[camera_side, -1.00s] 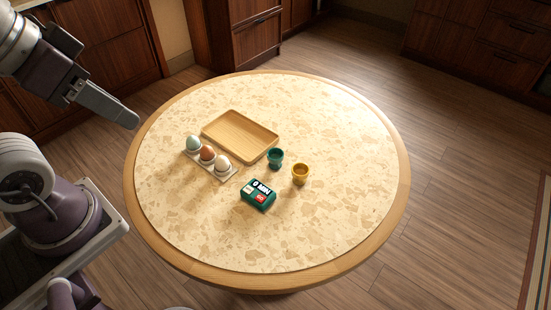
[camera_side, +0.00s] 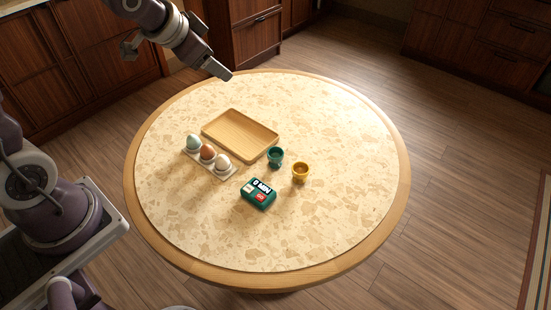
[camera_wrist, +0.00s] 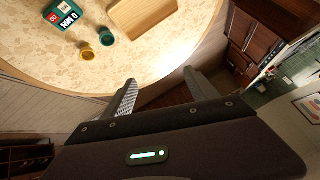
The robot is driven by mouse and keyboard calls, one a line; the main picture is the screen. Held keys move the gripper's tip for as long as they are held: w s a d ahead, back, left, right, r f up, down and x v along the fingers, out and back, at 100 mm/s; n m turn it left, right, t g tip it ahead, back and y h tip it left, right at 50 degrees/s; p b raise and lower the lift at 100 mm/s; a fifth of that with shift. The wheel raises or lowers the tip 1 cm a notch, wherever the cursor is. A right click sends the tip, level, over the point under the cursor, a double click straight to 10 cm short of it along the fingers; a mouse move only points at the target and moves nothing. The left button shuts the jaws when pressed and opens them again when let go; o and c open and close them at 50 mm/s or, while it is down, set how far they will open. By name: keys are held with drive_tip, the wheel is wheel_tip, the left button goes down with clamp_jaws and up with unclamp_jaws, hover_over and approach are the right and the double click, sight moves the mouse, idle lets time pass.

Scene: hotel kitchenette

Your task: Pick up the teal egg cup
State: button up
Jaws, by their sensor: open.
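The teal egg cup (camera_side: 275,156) stands upright on the round table, just right of the wooden tray's near corner. It also shows in the wrist view (camera_wrist: 106,37), near the tray. My gripper (camera_side: 222,73) is above the table's far edge in the side view, well away from the cup. In the wrist view my gripper (camera_wrist: 158,88) has its two fingers apart with nothing between them.
A yellow egg cup (camera_side: 300,173) stands close to the teal one. A green box (camera_side: 258,194), a wooden tray (camera_side: 236,149) and a white holder with three eggs (camera_side: 209,160) are nearby. The table's right side (camera_side: 350,170) is clear.

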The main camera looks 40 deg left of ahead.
drive_tip(key=w+a+f+m+t+h, duration=0.1)
drive_tip(key=w+f, duration=0.2)
drive_tip(key=f, duration=0.3)
drive_tip(key=w+f+m+h, duration=0.1)
drive_tip(key=w+f, duration=0.3)
drive_tip(key=f, duration=0.2)
drive_tip(key=m+t+h, duration=0.1)
drive_tip(key=t+h, duration=0.2)
drive_tip(key=h, duration=0.3)
approach(269, 157)
drive_tip(key=w, duration=0.1)
drive_tip(key=w+f, duration=0.1)
drive_tip(key=w, duration=0.1)
drive_tip(key=shift+f, duration=0.25)
drive_tip(key=shift+d+f, duration=0.15)
drive_tip(key=shift+d, duration=0.05)
drive_tip(key=x, duration=0.6)
drive_tip(key=shift+w+d+r, duration=0.25)
drive_tip(key=shift+w+d, duration=0.1)
drive_tip(key=shift+d, duration=0.1)
drive_tip(key=c, duration=1.4)
